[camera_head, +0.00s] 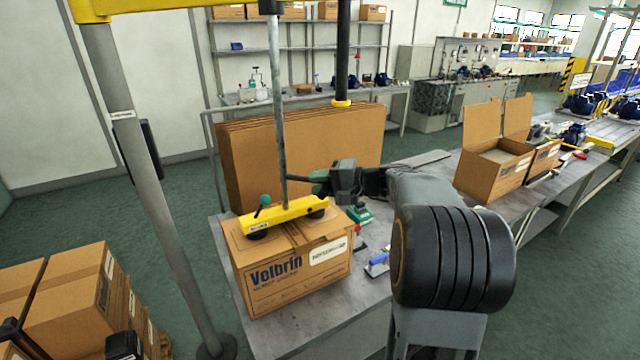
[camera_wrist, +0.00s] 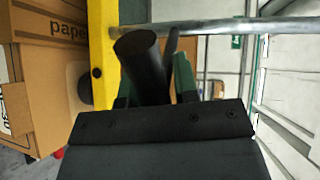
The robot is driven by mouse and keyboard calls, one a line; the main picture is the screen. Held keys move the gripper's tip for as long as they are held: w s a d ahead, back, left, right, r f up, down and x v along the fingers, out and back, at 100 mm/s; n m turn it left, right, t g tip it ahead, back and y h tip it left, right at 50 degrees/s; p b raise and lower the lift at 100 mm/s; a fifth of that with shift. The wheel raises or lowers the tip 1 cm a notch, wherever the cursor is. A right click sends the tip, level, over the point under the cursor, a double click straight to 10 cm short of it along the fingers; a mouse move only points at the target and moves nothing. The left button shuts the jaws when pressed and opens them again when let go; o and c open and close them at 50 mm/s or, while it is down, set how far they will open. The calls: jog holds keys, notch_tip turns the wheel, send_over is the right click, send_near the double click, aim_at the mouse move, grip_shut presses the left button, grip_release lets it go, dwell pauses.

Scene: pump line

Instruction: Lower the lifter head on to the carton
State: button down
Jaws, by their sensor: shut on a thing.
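The lifter head (camera_head: 290,214) is a yellow bar on a grey vertical rod (camera_head: 277,110), with dark suction cups below and a green-knobbed lever at its left end. It lies over the top of the closed brown Velbrin carton (camera_head: 290,275) on the table. The cups look at or very near the carton top; I cannot tell whether they touch. My gripper (camera_head: 320,181) is shut on the lifter's black handle (camera_wrist: 142,66), right of the rod. In the wrist view the yellow bar (camera_wrist: 102,60) runs upright beside the carton (camera_wrist: 40,90).
Flat cardboard sheets (camera_head: 300,150) stand behind the table (camera_head: 345,325). A blue-handled tool (camera_head: 377,264) and a green item (camera_head: 358,215) lie right of the carton. A grey post (camera_head: 160,190) rises at left, near stacked cartons (camera_head: 80,300). An open carton (camera_head: 495,165) stands further right.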

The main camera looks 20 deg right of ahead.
jog(key=shift+f, duration=0.2)
jog(key=c, duration=0.9)
grip_release()
jog(key=shift+r, duration=0.1)
jog(key=shift+c, duration=0.2)
jog(key=shift+d, duration=0.15)
jog(key=b+v, duration=0.1)
jog(key=v, duration=1.2)
jog(key=shift+s+d+b, duration=0.2)
jog(key=shift+s+b, duration=0.05)
jog(key=shift+b, duration=0.15)
jog(key=shift+r, duration=0.1)
